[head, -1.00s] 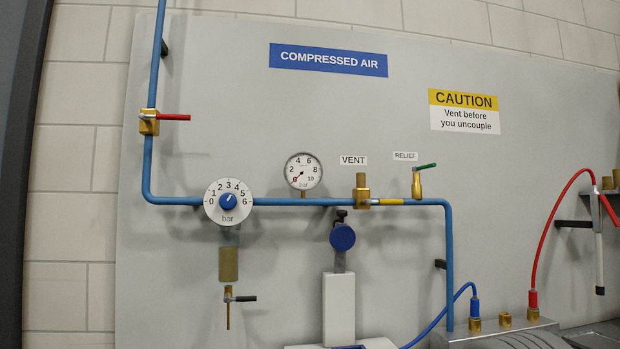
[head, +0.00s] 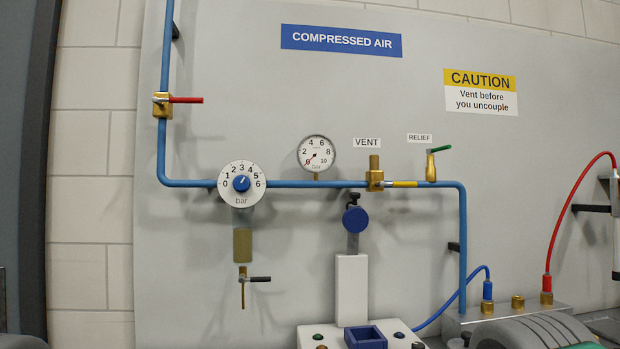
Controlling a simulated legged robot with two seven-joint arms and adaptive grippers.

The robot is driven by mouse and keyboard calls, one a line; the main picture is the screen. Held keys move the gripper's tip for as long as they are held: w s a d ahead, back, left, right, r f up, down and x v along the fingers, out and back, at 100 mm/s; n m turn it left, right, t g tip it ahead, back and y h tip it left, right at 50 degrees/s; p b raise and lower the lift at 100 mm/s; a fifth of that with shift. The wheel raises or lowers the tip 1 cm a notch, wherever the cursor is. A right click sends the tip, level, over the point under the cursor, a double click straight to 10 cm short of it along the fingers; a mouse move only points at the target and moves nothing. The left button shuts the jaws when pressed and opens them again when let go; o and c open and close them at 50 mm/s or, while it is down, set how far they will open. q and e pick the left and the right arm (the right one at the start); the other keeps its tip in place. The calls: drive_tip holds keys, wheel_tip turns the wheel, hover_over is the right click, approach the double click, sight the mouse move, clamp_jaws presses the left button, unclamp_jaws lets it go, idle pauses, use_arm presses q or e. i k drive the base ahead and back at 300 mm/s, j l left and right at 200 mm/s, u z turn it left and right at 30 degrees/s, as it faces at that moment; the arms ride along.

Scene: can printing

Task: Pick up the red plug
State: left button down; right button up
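The red plug (head: 547,283) is at the lower right of the head view, at the lower end of a red hose (head: 570,205). It stands upright on a brass fitting (head: 546,298) on the grey metal manifold block (head: 470,318). A blue plug (head: 487,290) on a blue hose (head: 452,300) stands on another brass fitting to its left. A bare brass fitting (head: 518,302) is between them. Neither of my grippers can be made out in this view. A grey rounded shape at the lower right covers part of the block's front.
Blue pipework (head: 330,184) runs along the grey panel, with a dial (head: 242,184), a gauge (head: 316,153) and a vent valve (head: 375,174). A white stand with a blue square holder (head: 366,337) is at bottom centre. Dark brackets stick out near the red hose.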

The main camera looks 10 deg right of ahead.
sight(546, 285)
drive_tip(key=z, duration=1.45)
drive_tip(key=u, duration=0.6)
drive_tip(key=l+u, duration=0.3)
drive_tip(key=l, duration=0.2)
drive_tip(key=l+u, duration=0.3)
drive_tip(key=l, duration=0.2)
drive_tip(key=l+u, duration=0.3)
drive_tip(key=l, duration=0.2)
drive_tip(key=k+l+u, duration=0.3)
drive_tip(key=l, duration=0.2)
drive_tip(key=i, duration=0.1)
